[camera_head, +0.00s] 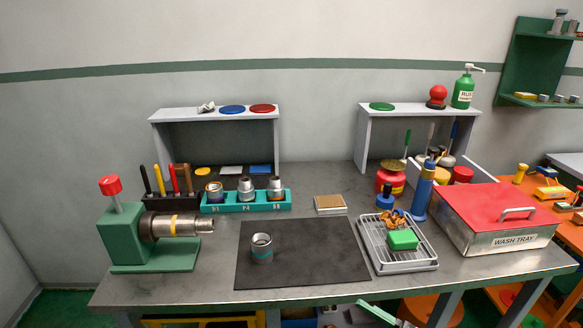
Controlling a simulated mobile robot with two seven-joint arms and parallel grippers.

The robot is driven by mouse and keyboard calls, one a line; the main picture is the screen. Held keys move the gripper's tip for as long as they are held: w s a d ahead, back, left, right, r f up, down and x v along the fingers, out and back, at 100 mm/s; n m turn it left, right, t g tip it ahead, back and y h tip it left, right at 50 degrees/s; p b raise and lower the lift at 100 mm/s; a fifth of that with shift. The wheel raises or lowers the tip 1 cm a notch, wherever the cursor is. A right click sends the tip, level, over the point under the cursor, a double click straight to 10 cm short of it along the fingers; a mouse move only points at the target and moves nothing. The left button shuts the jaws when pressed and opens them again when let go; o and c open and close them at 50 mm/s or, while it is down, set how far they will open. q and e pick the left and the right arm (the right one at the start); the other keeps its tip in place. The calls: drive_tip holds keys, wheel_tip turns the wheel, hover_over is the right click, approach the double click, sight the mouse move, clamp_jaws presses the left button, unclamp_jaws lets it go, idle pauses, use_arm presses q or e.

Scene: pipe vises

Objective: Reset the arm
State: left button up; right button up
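Neither of my arms nor my grippers shows in the head view. The green pipe vise (125,238) with a red knob (110,186) stands at the left of the workbench (200,285). A metal pipe (180,225) with a yellow band sits level in the vise and points right. A short metal fitting (261,246) with a teal band stands upright on the dark mat (310,270). Several metal fittings stand in the teal rack (270,204) behind the mat.
A wire tray (400,264) holds a green block (403,239) and orange pieces. The red-lidded wash tray (497,216) stands at the right, with a blue bottle (421,192) beside it. Two grey shelves (215,113) (419,108) stand at the back. Most of the mat is clear.

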drive_tip(key=s+d+f+m+t+h+p, duration=0.1)
drive_tip(key=s+d+f+m+t+h, duration=0.2)
drive_tip(key=f+m+h, duration=0.35)
drive_tip(key=s+d+f+m+t+h+p, duration=0.1)
drive_tip(key=s+d+f+m+h, duration=0.2)
drive_tip(key=s+f+m+h, duration=0.35)
use_arm(q)
drive_tip(key=shift+t, duration=0.5)
drive_tip(key=w+r, duration=0.1)
drive_tip(key=r, duration=0.1)
drive_tip(key=w+r, duration=0.2)
drive_tip(key=shift+a+p, duration=0.2)
drive_tip(key=shift+p, duration=0.1)
use_arm(e)
drive_tip(key=s+d+f+g+h, duration=0.2)
drive_tip(key=s+f+g, duration=0.3)
drive_tip(key=s+f, duration=0.6)
drive_tip(key=s+h, duration=0.1)
drive_tip(key=s, duration=0.2)
drive_tip(key=shift+s+d+g, duration=0.15)
drive_tip(key=shift+s+g, duration=0.2)
drive_tip(key=shift+g, duration=0.05)
drive_tip(key=shift+f, duration=0.1)
